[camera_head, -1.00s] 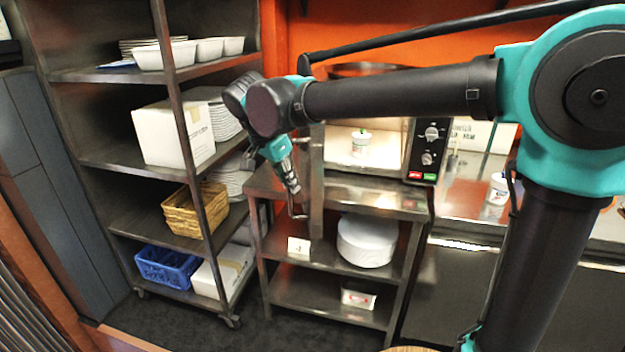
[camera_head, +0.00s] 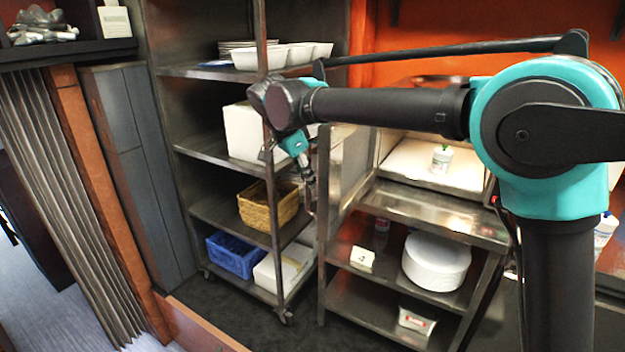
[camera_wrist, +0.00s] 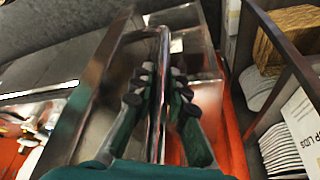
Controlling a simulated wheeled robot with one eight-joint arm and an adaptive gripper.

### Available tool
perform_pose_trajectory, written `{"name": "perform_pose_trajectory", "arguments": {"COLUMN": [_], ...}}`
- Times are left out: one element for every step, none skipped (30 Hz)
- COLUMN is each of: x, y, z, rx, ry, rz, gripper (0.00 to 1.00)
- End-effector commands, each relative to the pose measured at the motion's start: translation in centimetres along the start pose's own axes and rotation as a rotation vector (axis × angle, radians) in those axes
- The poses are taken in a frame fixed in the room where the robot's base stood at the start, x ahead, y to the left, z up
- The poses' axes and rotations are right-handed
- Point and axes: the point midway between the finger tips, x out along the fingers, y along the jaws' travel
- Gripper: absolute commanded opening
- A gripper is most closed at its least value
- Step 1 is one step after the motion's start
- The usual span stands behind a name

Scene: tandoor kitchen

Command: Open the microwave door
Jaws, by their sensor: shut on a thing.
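The microwave (camera_head: 470,172) stands on top of a metal stand, and its lit chamber is in view with a white bottle (camera_head: 441,160) inside. Its door (camera_head: 346,165) is swung well out to the left, with its inner face toward the head camera. My gripper (camera_head: 307,180) is at the door's outer side. In the wrist view, my gripper's fingers (camera_wrist: 160,85) are shut around the long metal handle bar (camera_wrist: 163,45), one on each side. The door panel (camera_wrist: 97,90) runs alongside. My arm hides the microwave's right side in the head view.
A dark shelf rack with a white box (camera_head: 245,133), a wicker basket (camera_head: 262,207) and a blue crate (camera_head: 235,256) stands close left of my gripper. The stand's lower shelves hold a round white container (camera_head: 437,260) and a small sign (camera_head: 362,259). Floor is clear at the lower left.

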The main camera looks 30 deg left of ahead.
Motion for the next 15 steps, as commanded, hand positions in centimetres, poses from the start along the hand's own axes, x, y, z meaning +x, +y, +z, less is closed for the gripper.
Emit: {"name": "perform_pose_trajectory", "arguments": {"x": [0.00, 0.00, 0.00, 0.00, 0.00, 0.00, 0.00, 0.00, 0.00, 0.00, 0.00, 0.00, 0.00, 0.00, 0.00], "y": [-0.04, -0.04, -0.03, -0.03, -0.02, -0.02, -0.02, -0.01, -0.01, -0.01, 0.00, 0.00, 0.00, 0.00, 0.00], "z": [-0.01, -0.01, -0.01, -0.01, -0.02, -0.02, -0.02, -0.02, -0.03, -0.02, -0.03, -0.02, -0.02, -0.02, -0.02], "rx": [0.000, 0.000, 0.000, 0.000, 0.000, 0.000, 0.000, 0.000, 0.000, 0.000, 0.000, 0.000, 0.000, 0.000, 0.000], "ry": [0.000, 0.000, 0.000, 0.000, 0.000, 0.000, 0.000, 0.000, 0.000, 0.000, 0.000, 0.000, 0.000, 0.000, 0.000], "rz": [0.000, 0.000, 0.000, 0.000, 0.000, 0.000, 0.000, 0.000, 0.000, 0.000, 0.000, 0.000, 0.000, 0.000, 0.000], "gripper": [0.00, 0.00, 0.00, 0.00, 0.00, 0.00, 0.00, 0.00, 0.17, 0.21, 0.25, 0.30, 0.33, 0.36, 0.36]}}
